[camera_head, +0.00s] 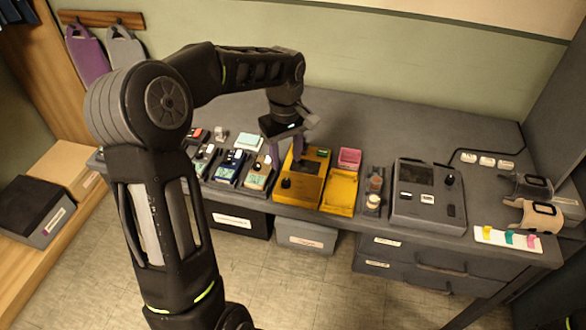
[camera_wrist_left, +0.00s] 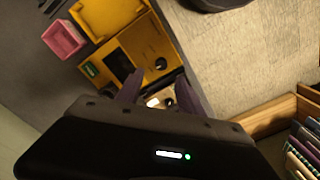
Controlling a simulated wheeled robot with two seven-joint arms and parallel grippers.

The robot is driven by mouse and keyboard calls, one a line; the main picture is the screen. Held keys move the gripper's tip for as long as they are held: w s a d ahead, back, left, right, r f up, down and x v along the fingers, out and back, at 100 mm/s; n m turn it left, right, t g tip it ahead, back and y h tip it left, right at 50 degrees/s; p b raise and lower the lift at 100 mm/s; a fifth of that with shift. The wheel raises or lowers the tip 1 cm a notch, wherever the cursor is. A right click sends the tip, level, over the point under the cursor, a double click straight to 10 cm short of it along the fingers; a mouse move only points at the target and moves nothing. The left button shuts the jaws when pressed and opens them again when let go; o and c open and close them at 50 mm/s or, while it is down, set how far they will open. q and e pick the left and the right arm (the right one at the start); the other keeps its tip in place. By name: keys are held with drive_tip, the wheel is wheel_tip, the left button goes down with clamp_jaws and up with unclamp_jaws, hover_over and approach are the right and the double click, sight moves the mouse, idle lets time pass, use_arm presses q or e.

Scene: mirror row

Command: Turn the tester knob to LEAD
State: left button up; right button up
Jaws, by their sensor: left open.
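A yellow tester (camera_head: 301,190) sits on the grey bench, with a dark panel and a black knob (camera_head: 286,183) near its front left corner. In the left wrist view the yellow tester (camera_wrist_left: 145,45) shows its dark window and the round black knob (camera_wrist_left: 161,63). The knob's setting and any lettering are too small to read. My left gripper (camera_head: 286,155) points down over the tester's left side, its purple fingers apart and empty. In the wrist view the gripper's fingertips (camera_wrist_left: 158,90) lie beside the knob, not around it. My right gripper is not in view.
An empty yellow tray (camera_head: 341,192) adjoins the tester, with a pink box (camera_head: 349,158) behind. Small devices (camera_head: 228,166) crowd the left. A grey console (camera_head: 428,195) with its own black knob stands right, near wrist cuffs (camera_head: 535,214). The bench's back is clear.

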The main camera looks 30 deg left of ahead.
sight(286, 180)
use_arm(q)
drive_tip(key=shift+s+r, duration=0.1)
drive_tip(key=shift+s, duration=0.2)
drive_tip(key=shift+w+f, duration=0.15)
drive_tip(key=shift+f, duration=0.2)
drive_tip(key=shift+f+p, duration=0.55)
drive_tip(key=shift+f, duration=3.05)
drive_tip(key=shift+c, duration=0.6)
clamp_jaws()
